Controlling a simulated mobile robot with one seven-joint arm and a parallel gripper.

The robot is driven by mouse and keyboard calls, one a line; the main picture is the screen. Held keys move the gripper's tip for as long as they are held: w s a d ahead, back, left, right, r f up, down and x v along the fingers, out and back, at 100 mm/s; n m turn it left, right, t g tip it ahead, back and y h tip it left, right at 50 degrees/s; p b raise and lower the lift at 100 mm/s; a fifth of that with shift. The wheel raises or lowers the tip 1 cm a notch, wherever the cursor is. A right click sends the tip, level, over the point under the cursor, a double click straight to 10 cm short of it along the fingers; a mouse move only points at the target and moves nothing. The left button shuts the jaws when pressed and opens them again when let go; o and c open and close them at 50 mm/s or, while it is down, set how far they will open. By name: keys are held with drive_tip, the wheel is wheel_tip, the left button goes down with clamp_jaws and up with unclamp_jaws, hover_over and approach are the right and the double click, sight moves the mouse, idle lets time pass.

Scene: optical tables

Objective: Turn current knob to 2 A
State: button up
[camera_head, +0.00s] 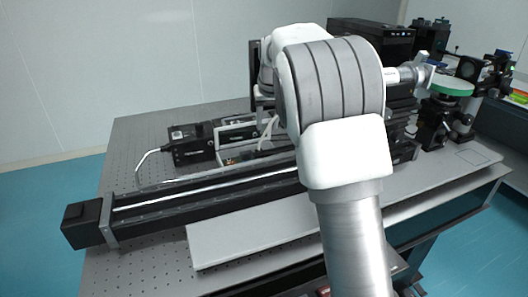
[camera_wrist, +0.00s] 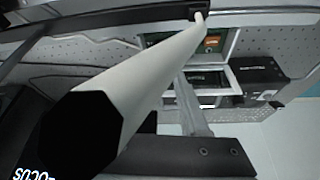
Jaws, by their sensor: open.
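My arm fills the middle of the head view and hides much of the bench. What look like the pale fingers of my gripper (camera_head: 268,132) show just left of my arm, over a light-framed instrument (camera_head: 235,133). My gripper is open, with nothing seen between its fingers. In the wrist view, an instrument with a green and orange front panel (camera_wrist: 213,41) is at the top centre, partly covered by a pale rod. A second framed unit (camera_wrist: 217,84) is below it. The current knob and its setting cannot be made out in either view.
The perforated optical table (camera_head: 140,150) carries a long black rail (camera_head: 84,222) and a flat grey plate (camera_head: 215,245) in front. A black box (camera_head: 190,146) with a cable stands left of the instrument. Optics with a green disc (camera_head: 452,86) stand at right.

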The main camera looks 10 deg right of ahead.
sight(264, 152)
drive_tip(key=b+x, duration=0.2)
drive_tip(key=x, duration=1.2)
drive_tip(key=shift+s, duration=0.1)
clamp_jaws()
